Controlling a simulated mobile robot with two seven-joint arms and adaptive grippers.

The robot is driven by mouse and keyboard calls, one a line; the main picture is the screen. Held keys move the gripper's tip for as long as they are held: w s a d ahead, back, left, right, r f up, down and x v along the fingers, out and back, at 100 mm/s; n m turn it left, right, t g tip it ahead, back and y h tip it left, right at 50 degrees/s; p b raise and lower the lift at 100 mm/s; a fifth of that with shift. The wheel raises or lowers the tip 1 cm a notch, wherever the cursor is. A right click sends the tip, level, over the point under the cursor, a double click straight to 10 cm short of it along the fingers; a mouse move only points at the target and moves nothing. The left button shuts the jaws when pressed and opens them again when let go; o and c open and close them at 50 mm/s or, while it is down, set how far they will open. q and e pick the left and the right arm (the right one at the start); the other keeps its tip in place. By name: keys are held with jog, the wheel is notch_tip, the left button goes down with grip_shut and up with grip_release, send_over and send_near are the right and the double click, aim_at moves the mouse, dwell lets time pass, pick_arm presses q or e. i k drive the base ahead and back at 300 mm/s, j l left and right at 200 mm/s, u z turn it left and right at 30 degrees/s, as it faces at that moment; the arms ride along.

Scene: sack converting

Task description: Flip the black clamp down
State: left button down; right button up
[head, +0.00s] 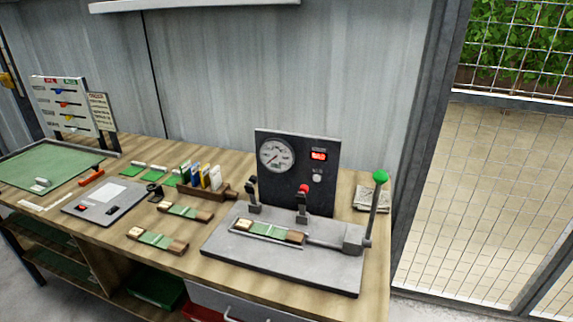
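The black clamp (251,189) stands upright at the back left of a grey metal base plate (285,265) on the workbench. A second clamp with a red knob (302,200) stands upright to its right. A piece with a pale end, green middle and brown end (270,231) lies on the plate in front of both clamps. A dark panel with a round gauge (277,156) and a lit red display (319,155) rises behind them. A lever with a green knob (380,177) stands at the plate's right end. Neither of my grippers is in view.
Two similar pieces (158,240) lie left of the plate, near a grey scale-like device (104,202) and a brown holder with coloured cards (205,191). A green mat (50,165) lies at the far left. A wire-mesh fence (490,200) stands right of the wooden bench.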

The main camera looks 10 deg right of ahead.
aim_at(249, 189)
jog(key=i+j+z, duration=0.1)
jog(key=j+z, duration=0.25)
jog(key=i+j+z, duration=0.1)
jog(key=z, duration=0.25)
jog(key=j+z, duration=0.3)
jog(key=j, duration=0.15)
jog(key=j+z, duration=0.45)
jog(key=j, duration=0.25)
